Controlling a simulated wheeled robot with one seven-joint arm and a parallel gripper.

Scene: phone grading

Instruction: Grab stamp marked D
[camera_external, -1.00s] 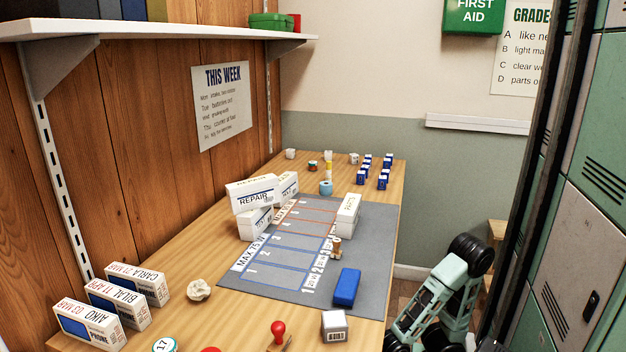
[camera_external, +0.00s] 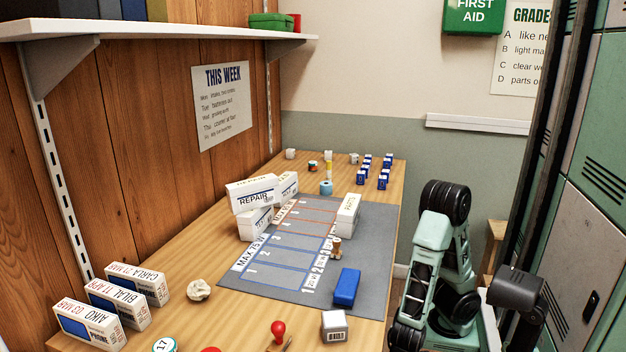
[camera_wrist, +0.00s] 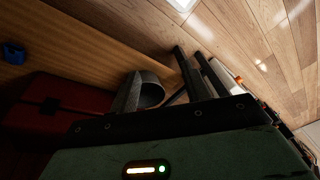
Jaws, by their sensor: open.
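In the outside view several small blue blocks with white marks (camera_external: 375,173) stand in two rows at the table's far right corner. They may be the stamps, but their letters are too small to read, so I cannot tell which is D. A red-knobbed thing (camera_external: 278,329), possibly also a stamp, stands at the near edge. My arm is folded right of the table. Its dark grey end, apparently my gripper (camera_external: 518,290), is open and well away from the blue blocks. Its fingers are hard to make out.
A grey mat (camera_external: 372,235) with marked lanes bears a blue block (camera_external: 347,287) and white boxes. REPAIR boxes (camera_external: 252,193) stand at its left, named phone boxes (camera_external: 90,322) front left. Green lockers (camera_external: 590,160) stand right. A blue thing (camera_wrist: 14,53) shows in the wrist view.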

